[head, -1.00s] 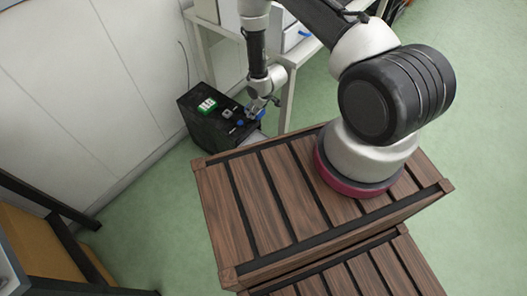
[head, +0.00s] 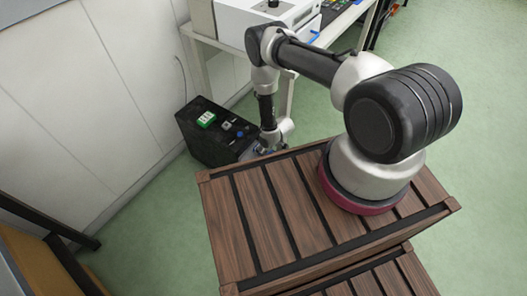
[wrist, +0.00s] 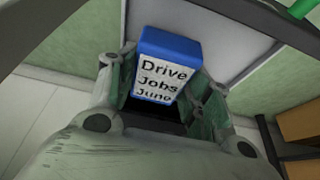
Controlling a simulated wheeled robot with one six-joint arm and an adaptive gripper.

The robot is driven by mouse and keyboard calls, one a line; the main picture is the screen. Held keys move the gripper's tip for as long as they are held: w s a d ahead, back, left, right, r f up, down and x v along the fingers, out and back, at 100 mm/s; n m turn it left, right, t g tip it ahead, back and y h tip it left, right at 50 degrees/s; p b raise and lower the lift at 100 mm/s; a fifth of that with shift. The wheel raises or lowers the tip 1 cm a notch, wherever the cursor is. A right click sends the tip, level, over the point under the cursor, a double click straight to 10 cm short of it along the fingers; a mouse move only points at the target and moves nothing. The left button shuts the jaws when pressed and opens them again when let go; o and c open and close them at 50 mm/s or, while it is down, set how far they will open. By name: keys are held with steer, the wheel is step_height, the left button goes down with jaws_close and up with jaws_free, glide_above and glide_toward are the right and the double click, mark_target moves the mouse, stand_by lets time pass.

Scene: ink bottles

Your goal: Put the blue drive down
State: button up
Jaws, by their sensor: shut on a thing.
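The blue drive (wrist: 170,52) is between the fingers of my gripper (wrist: 166,78) in the wrist view. It has a white label reading "Drive Jobs June" facing the camera. My gripper is shut on it. In the head view my gripper (head: 266,147) is low, beside the right end of a black case and close to the far edge of the wooden crate top. The drive is too small and hidden there to make out clearly.
The black case (head: 200,148) stands on the green floor by the wall. On its top lie a green-and-white item (head: 206,119), a grey item (head: 227,125) and small blue pieces. A white table (head: 203,58) stands behind. The slatted wooden crate (head: 262,215) is in front.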

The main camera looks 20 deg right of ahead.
steer(key=shift+f, duration=0.6)
steer(key=o, duration=0.8)
steer(key=shift+f, duration=0.1)
steer(key=v, duration=1.2)
